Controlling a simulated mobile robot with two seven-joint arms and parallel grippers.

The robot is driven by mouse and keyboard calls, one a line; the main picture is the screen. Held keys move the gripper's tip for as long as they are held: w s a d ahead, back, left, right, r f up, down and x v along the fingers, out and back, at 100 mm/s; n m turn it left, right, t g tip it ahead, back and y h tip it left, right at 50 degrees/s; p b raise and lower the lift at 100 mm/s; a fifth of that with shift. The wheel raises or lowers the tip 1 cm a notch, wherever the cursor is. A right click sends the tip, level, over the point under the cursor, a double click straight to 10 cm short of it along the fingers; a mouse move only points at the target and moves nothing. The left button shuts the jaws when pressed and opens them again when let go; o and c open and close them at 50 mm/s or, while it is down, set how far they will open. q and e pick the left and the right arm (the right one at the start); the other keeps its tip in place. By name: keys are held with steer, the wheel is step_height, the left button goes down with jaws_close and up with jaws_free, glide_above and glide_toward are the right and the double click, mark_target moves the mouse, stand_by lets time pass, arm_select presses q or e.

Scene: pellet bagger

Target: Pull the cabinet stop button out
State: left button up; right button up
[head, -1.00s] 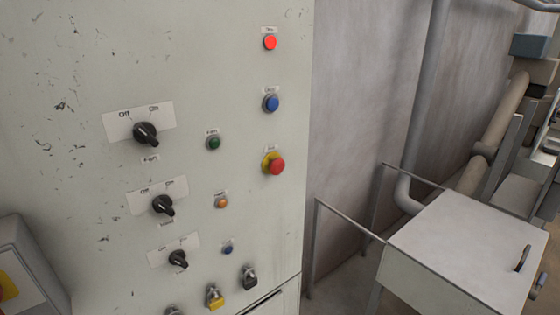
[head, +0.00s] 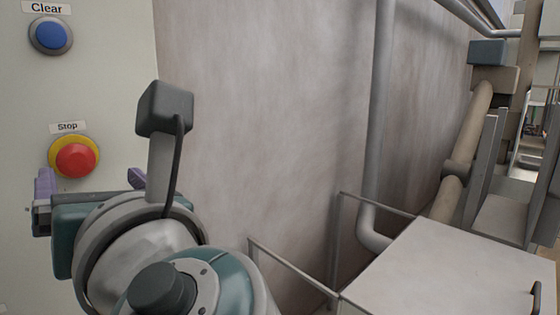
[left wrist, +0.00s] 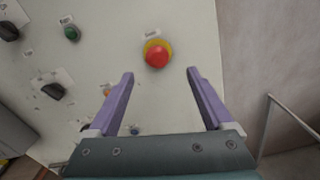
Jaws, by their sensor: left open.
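The cabinet stop button (head: 76,159) is a red mushroom head on a yellow ring, under a "Stop" label on the pale cabinet face (head: 110,90). It also shows in the left wrist view (left wrist: 157,55), ahead of and between the fingertips. My left gripper (head: 92,180) is in front of the cabinet, just below the button in the head view. Its purple fingers are spread wide and empty in the left wrist view (left wrist: 160,72). They appear apart from the button. My right gripper is not in view.
A blue "Clear" button (head: 51,35) is above the stop button. A green button (left wrist: 71,33) and black selector knobs (left wrist: 53,91) are to the left. A metal rail (head: 290,268) and a pale box-like table (head: 440,265) stand at the right.

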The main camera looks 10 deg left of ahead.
mark_target(77, 159)
arm_select(q)
steer(key=p+x, duration=0.2)
steer(key=x, duration=0.6)
steer(key=shift+a+r, duration=0.15)
steer(key=shift+a, duration=0.25)
steer(key=shift+w+a, duration=0.2)
steer(key=shift+a, duration=0.1)
steer(key=shift+c, duration=0.4)
jaws_close()
